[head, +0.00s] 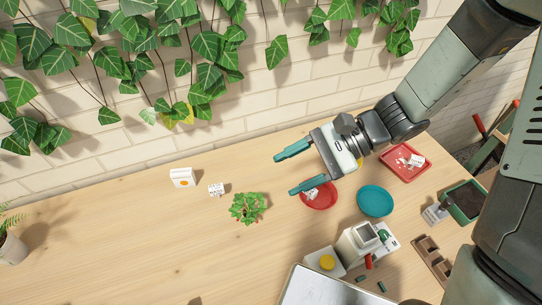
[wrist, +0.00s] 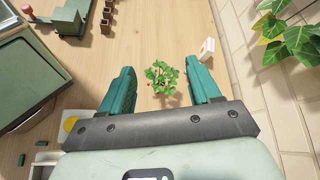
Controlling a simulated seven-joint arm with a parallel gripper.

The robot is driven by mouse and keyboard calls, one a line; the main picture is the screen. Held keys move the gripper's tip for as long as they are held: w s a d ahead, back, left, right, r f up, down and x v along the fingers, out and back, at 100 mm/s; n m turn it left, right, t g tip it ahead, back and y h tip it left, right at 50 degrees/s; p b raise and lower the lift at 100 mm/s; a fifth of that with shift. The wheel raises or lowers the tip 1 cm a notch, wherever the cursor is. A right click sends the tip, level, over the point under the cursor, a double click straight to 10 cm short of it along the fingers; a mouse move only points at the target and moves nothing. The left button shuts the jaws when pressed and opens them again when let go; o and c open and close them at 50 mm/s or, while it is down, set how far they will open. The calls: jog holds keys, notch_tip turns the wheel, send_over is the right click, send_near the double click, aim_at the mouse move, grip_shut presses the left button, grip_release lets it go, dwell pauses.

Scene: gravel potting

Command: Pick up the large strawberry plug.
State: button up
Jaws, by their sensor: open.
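The strawberry plug (head: 248,208) is a leafy green plant standing on the open wood left of my gripper. It also shows in the wrist view (wrist: 161,77), with a small red spot at its left side. Its base is hidden by leaves. My gripper (head: 285,173) is open and empty, with its two teal fingers apart and pointing left, above the table and to the upper right of the plug. In the wrist view the plug appears between the fingers (wrist: 160,66), but they are apart from it.
A red dish (head: 325,204) and a teal dish (head: 375,201) lie below my wrist. A red tray (head: 398,172), a soil-filled planter (head: 466,198) and a white device (head: 358,245) stand right. A white box (head: 182,178) stands by the brick wall. The table's left is mostly clear.

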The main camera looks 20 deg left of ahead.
aim_at(251, 211)
jog(key=a+f+m+y, duration=0.2)
jog(key=a+f+m, duration=0.1)
jog(key=f, duration=0.1)
jog(key=s+a+f+m+t+y, duration=0.1)
jog(key=a+f+m+y, duration=0.1)
jog(key=f+m, duration=0.1)
jog(key=s+a+f+m+y, duration=0.1)
jog(key=a+f+m+y, duration=0.2)
jog(key=f, duration=0.1)
jog(key=shift+s+a+f+m+t, duration=0.2)
jog(key=shift+a+f+m+t, duration=0.1)
jog(key=shift+a+f+t, duration=0.1)
jog(key=shift+f, duration=0.2)
notch_tip(251, 211, down, 7)
jog(key=shift+s+r, duration=0.1)
jog(key=shift+x, duration=1.2)
jog(key=shift+a, duration=0.35)
jog(key=c, duration=1.1)
